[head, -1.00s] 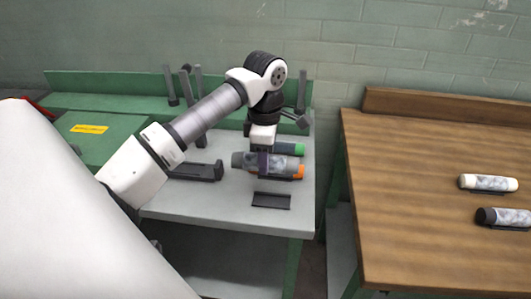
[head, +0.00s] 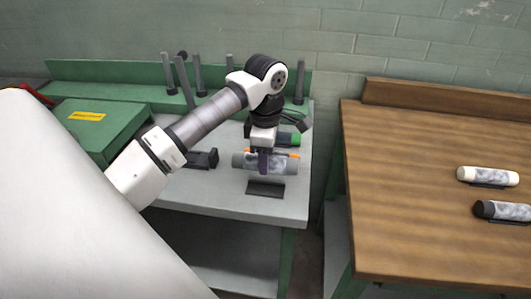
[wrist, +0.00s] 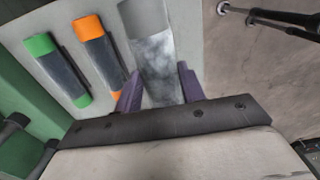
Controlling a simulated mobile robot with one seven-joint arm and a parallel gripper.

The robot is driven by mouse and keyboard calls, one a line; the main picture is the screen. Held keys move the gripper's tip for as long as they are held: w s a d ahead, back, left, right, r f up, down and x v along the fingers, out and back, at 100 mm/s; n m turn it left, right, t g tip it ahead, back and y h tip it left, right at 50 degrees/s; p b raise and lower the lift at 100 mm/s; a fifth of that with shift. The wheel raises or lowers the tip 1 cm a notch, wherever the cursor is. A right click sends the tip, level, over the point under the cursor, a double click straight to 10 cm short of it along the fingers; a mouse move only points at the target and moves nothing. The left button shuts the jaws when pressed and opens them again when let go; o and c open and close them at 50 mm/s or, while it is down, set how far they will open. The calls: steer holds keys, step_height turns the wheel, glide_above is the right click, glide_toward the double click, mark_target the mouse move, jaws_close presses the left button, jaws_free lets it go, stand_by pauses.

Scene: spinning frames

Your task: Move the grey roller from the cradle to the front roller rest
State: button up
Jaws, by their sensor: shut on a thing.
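The grey roller (head: 284,163), with a mottled pale middle, is held crosswise by my gripper (head: 263,163) above the table. In the wrist view the grey roller (wrist: 153,60) lies between the two purple fingers of my gripper (wrist: 157,90), which is shut on it. The front roller rest (head: 266,188), a dark low tray, is empty on the table just in front of and below the roller. The dark cradle (head: 203,159) to the left holds no roller and is partly hidden by my arm.
An orange-ended roller (wrist: 90,28) and a green-ended roller (wrist: 40,44) lie behind the held one. Upright posts (head: 299,85) stand at the back. A white roller (head: 488,175) and a black-ended roller (head: 500,210) rest on the wooden table (head: 420,180).

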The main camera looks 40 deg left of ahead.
step_height(320, 180, down, 2)
steer(key=shift+f+b, duration=0.1)
steer(key=shift+b, duration=0.3)
steer(key=shift+f+b, duration=2.2)
steer(key=shift+f, duration=0.1)
steer(key=shift+f+b, duration=0.3)
steer(key=shift+b, duration=0.1)
steer(key=o, duration=1.2)
steer(key=shift+c, duration=0.2)
steer(key=shift+r, duration=0.15)
step_height(320, 180, up, 14)
steer(key=shift+f+b, duration=0.2)
steer(key=shift+b, duration=0.45)
